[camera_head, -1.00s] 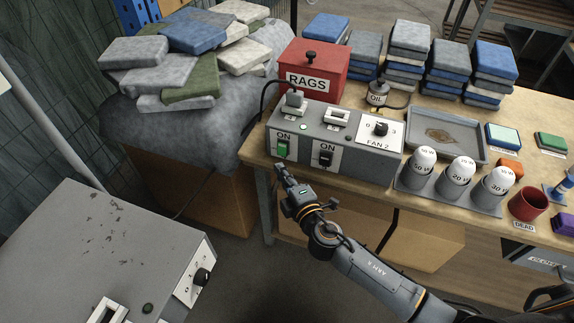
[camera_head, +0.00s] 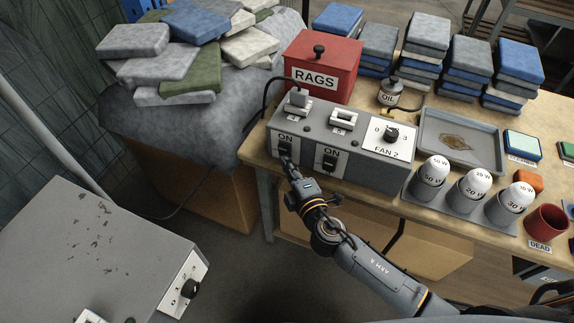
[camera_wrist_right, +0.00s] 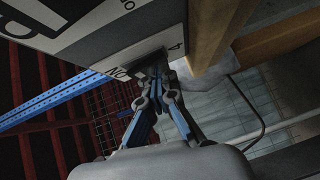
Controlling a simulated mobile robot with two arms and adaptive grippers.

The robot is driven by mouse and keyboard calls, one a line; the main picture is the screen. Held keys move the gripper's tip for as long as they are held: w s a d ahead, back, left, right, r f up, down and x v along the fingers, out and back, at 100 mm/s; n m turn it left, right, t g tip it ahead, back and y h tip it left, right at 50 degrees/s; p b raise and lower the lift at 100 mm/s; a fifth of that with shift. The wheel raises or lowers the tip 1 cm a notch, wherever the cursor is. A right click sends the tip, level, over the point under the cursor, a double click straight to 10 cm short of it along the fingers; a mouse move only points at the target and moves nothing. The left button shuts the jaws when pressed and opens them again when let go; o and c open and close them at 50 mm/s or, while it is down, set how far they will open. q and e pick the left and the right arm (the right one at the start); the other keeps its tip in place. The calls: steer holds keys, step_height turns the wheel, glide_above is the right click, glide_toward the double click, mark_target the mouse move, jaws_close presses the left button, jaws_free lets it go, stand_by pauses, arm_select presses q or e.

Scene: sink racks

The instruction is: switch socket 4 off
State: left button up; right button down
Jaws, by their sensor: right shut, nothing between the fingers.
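A grey socket box (camera_head: 350,158) stands on the workbench with two front rocker switches, each under an ON label. The left switch (camera_head: 284,150) looks dark, and its lower part is hidden by my right gripper (camera_head: 287,163). That gripper is shut and empty, its tips at or very near the switch; I cannot tell whether they touch. A plug (camera_head: 298,98) sits in the socket above the left switch. My left gripper is not in view.
The second switch (camera_head: 329,162) is close to the right, with a FAN 2 knob (camera_head: 391,134) beyond it. A red RAGS box (camera_head: 322,68) stands behind. Bulbs in a holder (camera_head: 470,190) are at the right.

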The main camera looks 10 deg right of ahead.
steer(key=shift+s+d, duration=0.1)
steer(key=shift+d, duration=0.05)
steer(key=v, duration=1.1)
steer(key=shift+s, duration=0.4)
steer(key=s+d+f+m+g+h+p, duration=0.1)
steer(key=s+d+f+m+g, duration=0.25)
steer(key=f, duration=0.65)
steer(key=s+d+f+m+g+h+p, duration=0.1)
steer(key=s+d+f+m+g+h, duration=0.2)
steer(key=f, duration=0.8)
steer(key=s+d+f+m+g+p, duration=0.1)
steer(key=s+d+f+m+g, duration=0.2)
steer(key=f, duration=0.7)
steer(key=s+d+f+m+g, duration=0.1)
steer(key=s+f+m+g, duration=0.2)
steer(key=s, duration=0.9)
steer(key=s+d+f+m+g+p, duration=0.1)
steer(key=s+d+f+m+g, duration=0.1)
steer(key=s+f, duration=0.8)
steer(key=s+m+g, duration=0.1)
steer(key=s+m, duration=0.1)
steer(key=s, duration=0.1)
steer(key=shift+d+m, duration=0.15)
steer(key=shift+m, duration=0.2)
steer(key=shift+w, duration=0.15)
